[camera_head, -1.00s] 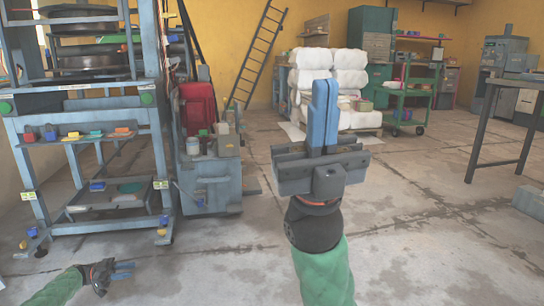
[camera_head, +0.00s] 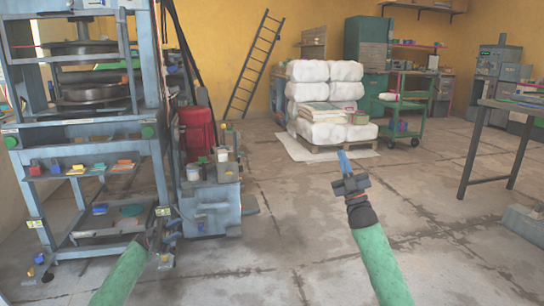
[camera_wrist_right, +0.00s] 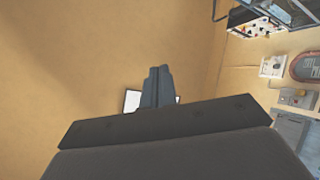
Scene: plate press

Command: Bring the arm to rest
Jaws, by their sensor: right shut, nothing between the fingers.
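My right gripper (camera_head: 344,158) is in the middle right of the head view, at the end of a green arm. Its blue fingers are together with nothing between them, over open floor. In the right wrist view the closed fingers (camera_wrist_right: 157,84) point at a plain yellowish surface. My left arm (camera_head: 122,276) comes in at the lower left, in front of the press. Its gripper is not clear against the press and the pump unit, so its fingers cannot be made out.
The plate press (camera_head: 80,125) stands at the left, with a red and grey pump unit (camera_head: 205,190) beside it. White sacks (camera_head: 325,72) are stacked on a pallet at the back. A green cart (camera_head: 405,105) and a dark table (camera_head: 515,108) are at the right. Middle floor is clear.

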